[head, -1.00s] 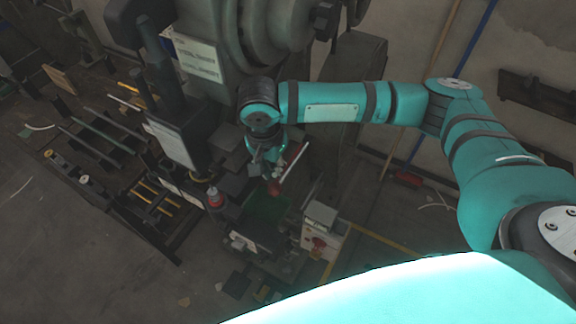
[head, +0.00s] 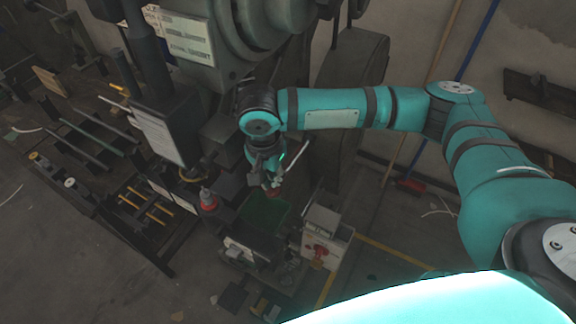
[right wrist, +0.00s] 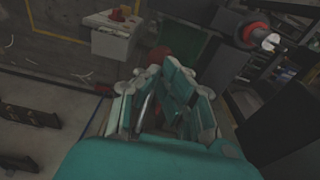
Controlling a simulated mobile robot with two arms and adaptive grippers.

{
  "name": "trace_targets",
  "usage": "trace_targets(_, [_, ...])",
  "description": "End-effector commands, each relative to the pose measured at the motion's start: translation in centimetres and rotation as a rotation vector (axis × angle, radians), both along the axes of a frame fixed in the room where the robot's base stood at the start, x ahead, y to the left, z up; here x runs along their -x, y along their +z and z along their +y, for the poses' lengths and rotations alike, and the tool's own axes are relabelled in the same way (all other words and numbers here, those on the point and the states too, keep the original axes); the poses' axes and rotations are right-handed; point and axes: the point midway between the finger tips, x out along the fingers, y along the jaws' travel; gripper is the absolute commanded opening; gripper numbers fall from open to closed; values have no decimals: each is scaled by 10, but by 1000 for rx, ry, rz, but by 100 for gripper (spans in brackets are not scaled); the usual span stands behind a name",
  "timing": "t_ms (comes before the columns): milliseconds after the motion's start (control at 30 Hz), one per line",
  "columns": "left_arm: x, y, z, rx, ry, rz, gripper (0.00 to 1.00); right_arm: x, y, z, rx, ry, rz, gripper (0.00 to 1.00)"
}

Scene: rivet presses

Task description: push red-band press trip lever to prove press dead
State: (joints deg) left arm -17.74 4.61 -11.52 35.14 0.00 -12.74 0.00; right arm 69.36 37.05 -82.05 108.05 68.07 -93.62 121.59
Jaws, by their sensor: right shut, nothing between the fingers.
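The dark green press (head: 220,40) with white label plates stands at upper centre in the head view. My right gripper (head: 270,178) is shut and empty in front of it, pointing down. A thin pale rod (head: 300,156), perhaps the trip lever, slants beside the gripper. In the right wrist view the shut fingers (right wrist: 165,95) have a rounded red part (right wrist: 158,56) just beyond their tips, partly hidden by them. I cannot tell whether they touch. A red ring around a metal-tipped part (right wrist: 258,32) shows at upper right. My left gripper is not in view.
A rack with yellow rods (head: 150,205) is at left. A red broom head (head: 412,185) lies near the wall. Floor at lower left is mostly clear.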

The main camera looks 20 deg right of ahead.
Motion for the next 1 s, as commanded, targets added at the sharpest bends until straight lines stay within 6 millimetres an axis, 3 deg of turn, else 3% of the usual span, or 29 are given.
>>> trace_targets(267, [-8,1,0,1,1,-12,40,2,-15,2,-2,0,1,0])
trace_targets(500, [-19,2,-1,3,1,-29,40,2,-17,2,-1,0,1,0])
trace_targets(1000, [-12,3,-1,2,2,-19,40,4,-36,4,0,0,2,0])
